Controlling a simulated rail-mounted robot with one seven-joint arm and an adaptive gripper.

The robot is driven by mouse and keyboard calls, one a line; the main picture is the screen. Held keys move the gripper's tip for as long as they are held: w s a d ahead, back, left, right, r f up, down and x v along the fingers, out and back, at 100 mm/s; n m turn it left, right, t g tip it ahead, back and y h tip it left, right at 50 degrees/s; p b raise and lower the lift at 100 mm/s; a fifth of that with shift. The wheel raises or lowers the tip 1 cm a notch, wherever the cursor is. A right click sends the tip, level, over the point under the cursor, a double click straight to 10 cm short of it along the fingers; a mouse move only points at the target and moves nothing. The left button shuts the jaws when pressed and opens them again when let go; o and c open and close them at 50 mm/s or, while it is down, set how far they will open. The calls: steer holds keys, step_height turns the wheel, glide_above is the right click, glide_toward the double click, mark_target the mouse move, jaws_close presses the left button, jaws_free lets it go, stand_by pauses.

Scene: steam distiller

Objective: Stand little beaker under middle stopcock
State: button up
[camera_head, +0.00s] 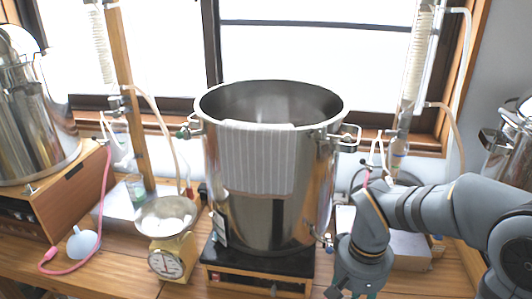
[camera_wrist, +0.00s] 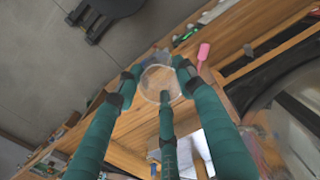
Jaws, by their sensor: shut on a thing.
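The little beaker (camera_wrist: 157,82), clear and round-rimmed, is between the green fingers of my gripper (camera_wrist: 158,90) in the wrist view. The fingers are shut on it. In the head view my gripper (camera_head: 346,288) is at the bottom edge, right of centre and in front of the big steel pot (camera_head: 268,215); its fingertips and the held beaker are cut off or hidden there. A small tap (camera_head: 328,243) sticks out low on the pot's right side, above and left of my gripper. I cannot tell for sure that it is the middle stopcock.
The pot stands on a black-topped heater (camera_head: 258,266). A kitchen scale (camera_head: 168,240) with a metal bowl is left of it. A white funnel (camera_head: 82,243) and pink hose lie farther left. Another glass vessel (camera_head: 135,186) stands by the left column. Bare wooden bench shows at front left.

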steer(key=a, duration=0.1)
steer(key=a+n, duration=0.1)
steer(key=a, duration=0.1)
steer(key=shift+s+a+r+n, duration=0.1)
steer(key=shift+s+n, duration=0.2)
steer(key=shift+s, duration=0.1)
stand_by(0.4)
steer(key=shift+s, duration=0.1)
stand_by(0.5)
